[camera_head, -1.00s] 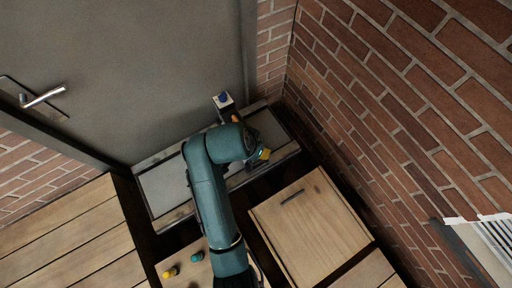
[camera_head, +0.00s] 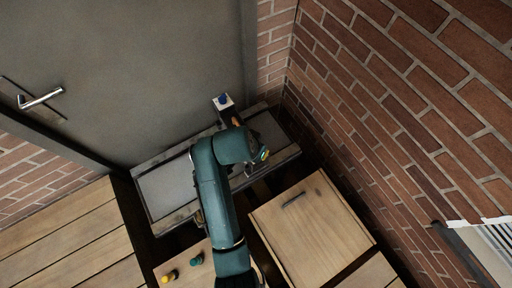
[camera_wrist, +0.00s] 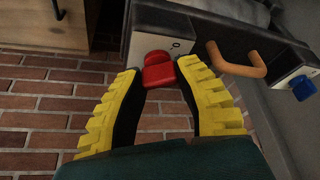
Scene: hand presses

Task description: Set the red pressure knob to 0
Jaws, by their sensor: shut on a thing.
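The red pressure knob (camera_wrist: 158,70) sits on a pale plate (camera_wrist: 152,37) at the end of a dark press in the wrist view. A small mark like a 0 shows on the plate, up and right of the knob. My gripper (camera_wrist: 160,72) has yellow ribbed fingers, one on each side of the knob, and is shut on it. The knob's exact pointing is hard to read. In the head view, my gripper (camera_head: 262,157) is at the right end of the press (camera_head: 168,190), and my arm hides the red knob.
A blue knob (camera_wrist: 303,87) and an orange handle (camera_wrist: 238,60) are to the right in the wrist view. A wooden cabinet (camera_head: 310,228) stands close below the press. Yellow (camera_head: 169,276) and teal (camera_head: 197,260) knobs lie near my arm. A brick wall (camera_head: 400,130) bounds the right.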

